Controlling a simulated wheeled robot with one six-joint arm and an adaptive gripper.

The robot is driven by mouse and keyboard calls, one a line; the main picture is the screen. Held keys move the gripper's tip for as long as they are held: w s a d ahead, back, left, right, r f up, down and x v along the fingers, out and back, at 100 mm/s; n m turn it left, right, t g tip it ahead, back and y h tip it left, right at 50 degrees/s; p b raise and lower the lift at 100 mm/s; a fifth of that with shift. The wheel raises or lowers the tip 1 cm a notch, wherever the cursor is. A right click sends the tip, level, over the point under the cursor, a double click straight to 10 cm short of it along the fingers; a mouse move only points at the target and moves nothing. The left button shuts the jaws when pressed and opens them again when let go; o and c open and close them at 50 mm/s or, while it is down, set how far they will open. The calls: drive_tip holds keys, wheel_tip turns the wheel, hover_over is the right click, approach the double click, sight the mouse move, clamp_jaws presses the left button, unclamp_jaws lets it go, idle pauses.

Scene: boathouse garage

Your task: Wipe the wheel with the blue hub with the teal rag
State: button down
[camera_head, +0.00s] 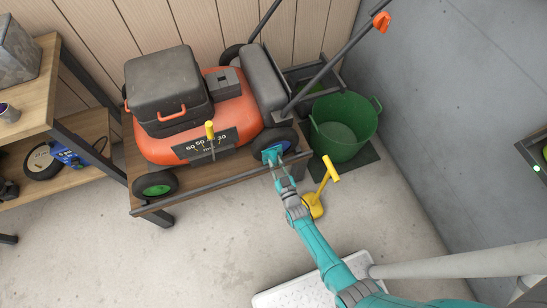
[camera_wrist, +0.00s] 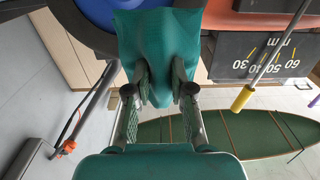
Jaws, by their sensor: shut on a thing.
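The wheel with the blue hub (camera_head: 284,144) is on the right front of the orange mower (camera_head: 180,140); its blue hub also shows at the top of the wrist view (camera_wrist: 93,12). My gripper (camera_head: 277,159) is right in front of this wheel, shut on the teal rag (camera_wrist: 157,45). The rag (camera_head: 270,155) bunches between the fingertips (camera_wrist: 158,92) and covers part of the hub and tyre. It seems to lie against the wheel, but I cannot tell contact for sure. A second wheel with a green hub (camera_head: 156,187) is at the left front.
The mower stands on a wooden bench with a dark front rail (camera_head: 210,190). A green bucket (camera_head: 345,125) and a yellow-handled tool (camera_head: 318,195) are to the right. Wooden shelves (camera_head: 50,115) stand at left. The front floor is mostly clear.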

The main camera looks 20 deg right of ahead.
drive_tip(key=shift+s, duration=0.6)
drive_tip(key=shift+s, duration=0.1)
drive_tip(key=shift+s, duration=1.4)
